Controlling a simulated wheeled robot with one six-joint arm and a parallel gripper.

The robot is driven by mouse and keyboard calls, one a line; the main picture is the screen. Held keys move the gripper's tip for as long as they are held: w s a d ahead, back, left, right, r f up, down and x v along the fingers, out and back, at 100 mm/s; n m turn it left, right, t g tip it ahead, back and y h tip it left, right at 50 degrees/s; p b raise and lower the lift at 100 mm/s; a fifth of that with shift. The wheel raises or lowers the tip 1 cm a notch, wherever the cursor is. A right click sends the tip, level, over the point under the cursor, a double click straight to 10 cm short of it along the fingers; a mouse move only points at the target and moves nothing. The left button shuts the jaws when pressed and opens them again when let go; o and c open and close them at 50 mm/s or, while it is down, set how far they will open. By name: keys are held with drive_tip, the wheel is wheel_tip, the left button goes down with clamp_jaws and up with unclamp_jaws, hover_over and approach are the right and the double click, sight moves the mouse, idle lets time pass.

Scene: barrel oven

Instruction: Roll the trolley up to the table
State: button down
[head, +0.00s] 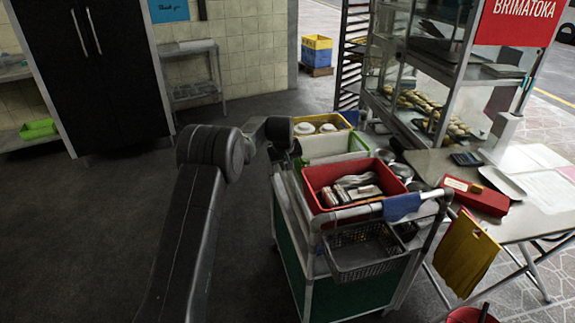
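The trolley (292,245) is a green-sided cart with a grey tubular frame and a push handle (385,207) at its near side. On top it carries a red bin with packets, a green-rimmed white bin and a yellow bin with white items. The folding table (533,232) with a pale top stands right of the trolley. In this view only a narrow gap, if any, shows between them; contact cannot be told. My arm reaches forward left of the trolley, its end near the yellow bin.
A glass display case (440,75) with bread stands behind the table. A tall dark cabinet (100,65) and a small metal rack (192,72) stand at the back left. Dark floor left of the trolley is free. A yellow cloth (466,252) hangs off the table's edge.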

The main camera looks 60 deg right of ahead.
drive_tip(key=shift+s+d+r, duration=0.15)
drive_tip(key=shift+s+d, duration=0.05)
drive_tip(key=shift+d, duration=0.1)
drive_tip(key=shift+s, duration=0.1)
drive_tip(key=c, duration=1.3)
unclamp_jaws()
drive_tip(key=shift+s+d, duration=0.15)
drive_tip(key=shift+a+r, duration=0.3)
drive_tip(key=shift+r, duration=0.15)
drive_tip(key=b+v, duration=0.1)
drive_tip(key=v, duration=1.1)
drive_tip(key=shift+r, duration=0.25)
drive_tip(key=shift+s, duration=0.1)
